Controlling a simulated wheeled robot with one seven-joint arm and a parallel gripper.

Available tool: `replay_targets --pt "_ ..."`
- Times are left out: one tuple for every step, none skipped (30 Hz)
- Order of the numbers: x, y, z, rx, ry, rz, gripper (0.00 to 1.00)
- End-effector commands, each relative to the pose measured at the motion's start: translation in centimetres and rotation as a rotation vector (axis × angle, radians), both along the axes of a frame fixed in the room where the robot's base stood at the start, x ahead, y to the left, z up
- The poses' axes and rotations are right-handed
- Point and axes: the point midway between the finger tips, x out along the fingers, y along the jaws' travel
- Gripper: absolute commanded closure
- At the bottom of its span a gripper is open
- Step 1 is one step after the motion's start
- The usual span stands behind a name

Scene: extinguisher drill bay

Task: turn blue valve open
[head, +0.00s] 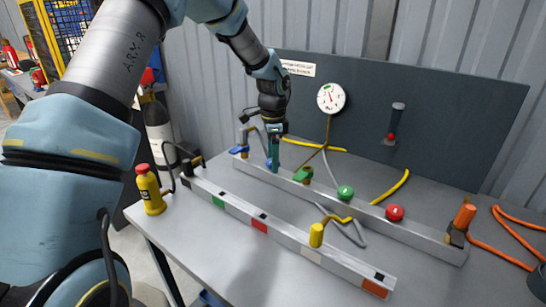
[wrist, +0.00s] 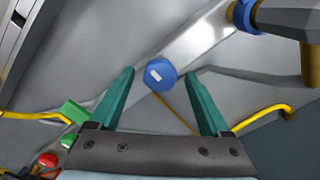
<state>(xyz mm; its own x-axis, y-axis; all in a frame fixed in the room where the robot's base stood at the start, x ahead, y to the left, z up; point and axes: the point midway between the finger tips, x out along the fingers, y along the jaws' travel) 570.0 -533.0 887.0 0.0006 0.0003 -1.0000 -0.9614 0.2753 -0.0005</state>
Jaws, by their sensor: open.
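In the wrist view my gripper (wrist: 158,72) is open, one finger on each side of the knob with a gap to both. I cannot tell how deep the tips reach.
On the same rail stand a green block (head: 303,174), a green knob (head: 345,192) and a red knob (head: 395,212). A fitting with a blue collar (wrist: 245,15) is close by. A gauge (head: 331,97) hangs on the panel.

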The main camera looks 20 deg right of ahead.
Motion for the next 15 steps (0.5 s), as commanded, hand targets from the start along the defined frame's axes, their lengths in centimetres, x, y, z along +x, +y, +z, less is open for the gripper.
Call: replay_targets --pt "-0.01 0.0 0.0 0.0 0.0 0.0 0.19" --pt "-0.01 0.0 0.0 0.0 0.0 0.0 0.19" --pt "-0.01 0.0 0.01 0.0 0.0 0.0 0.21" --pt "-0.01 0.0 0.01 0.0 0.0 0.0 0.25" --pt "-0.01 0.0 0.01 0.0 0.0 0.0 0.28" --pt "-0.01 0.0 0.02 0.0 0.0 0.0 0.33" --pt "-0.01 0.0 0.02 0.0 0.0 0.0 0.36" --pt "-0.01 0.0 0.02 0.0 0.0 0.0 0.4" --pt "-0.01 0.0 0.02 0.0 0.0 0.0 0.44" --pt "-0.01 0.0 0.02 0.0 0.0 0.0 0.47" --pt "-0.01 0.0 0.03 0.0 0.0 0.0 0.51" --pt "-0.01 0.0 0.03 0.0 0.0 0.0 0.55" --pt "-0.01 0.0 0.03 0.0 0.0 0.0 0.59" --pt "-0.01 0.0 0.03 0.0 0.0 0.0 0.62" --pt "-0.01 0.0 0.03 0.0 0.0 0.0 0.67"
